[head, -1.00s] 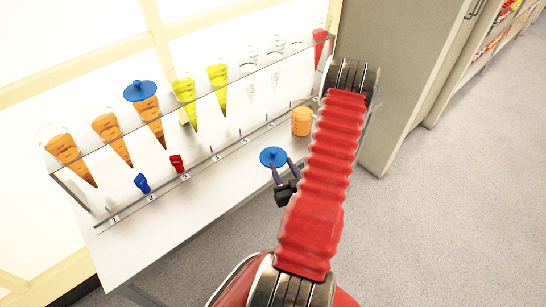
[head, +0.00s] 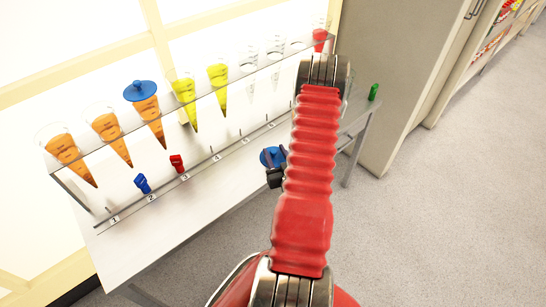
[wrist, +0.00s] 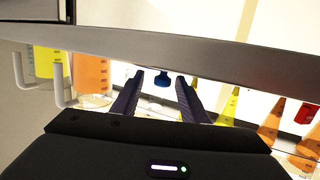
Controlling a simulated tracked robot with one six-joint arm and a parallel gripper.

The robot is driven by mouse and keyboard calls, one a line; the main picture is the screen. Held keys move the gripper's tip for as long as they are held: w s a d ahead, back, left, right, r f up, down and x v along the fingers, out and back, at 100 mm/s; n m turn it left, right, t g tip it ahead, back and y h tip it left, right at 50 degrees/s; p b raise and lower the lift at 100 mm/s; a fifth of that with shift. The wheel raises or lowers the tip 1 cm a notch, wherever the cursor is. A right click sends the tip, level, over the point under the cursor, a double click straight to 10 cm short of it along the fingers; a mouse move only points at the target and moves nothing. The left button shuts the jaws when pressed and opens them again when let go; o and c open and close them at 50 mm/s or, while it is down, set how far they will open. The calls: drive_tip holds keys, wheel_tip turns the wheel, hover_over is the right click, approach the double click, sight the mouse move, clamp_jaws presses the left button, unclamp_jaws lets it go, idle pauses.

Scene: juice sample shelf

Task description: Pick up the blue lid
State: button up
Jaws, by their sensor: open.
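A round blue lid (head: 268,156) is at the shelf's front edge in the head view, partly hidden by my gripper. A blue piece that looks like this lid (wrist: 162,78) shows between my fingertips in the wrist view. My gripper (wrist: 160,82) is open, with a dark finger on each side of that piece; I cannot tell whether they touch it. In the head view my gripper (head: 279,160) overlaps the lid and is partly behind my red arm. Another blue lid (head: 140,91) sits on top of an orange cone in the rack.
A clear rack (head: 160,130) holds several orange, yellow and empty cones. A blue clip (head: 142,183) and a red clip (head: 177,163) are on the shelf. A green object (head: 373,92) is at the right end. A grey cabinet (head: 395,80) stands to the right; the floor (head: 450,220) is clear.

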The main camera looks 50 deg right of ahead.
sight(270, 149)
drive_tip(key=x, duration=0.5)
drive_tip(key=shift+w+a, duration=0.1)
drive_tip(key=shift+w, duration=0.05)
idle(0.3)
clamp_jaws()
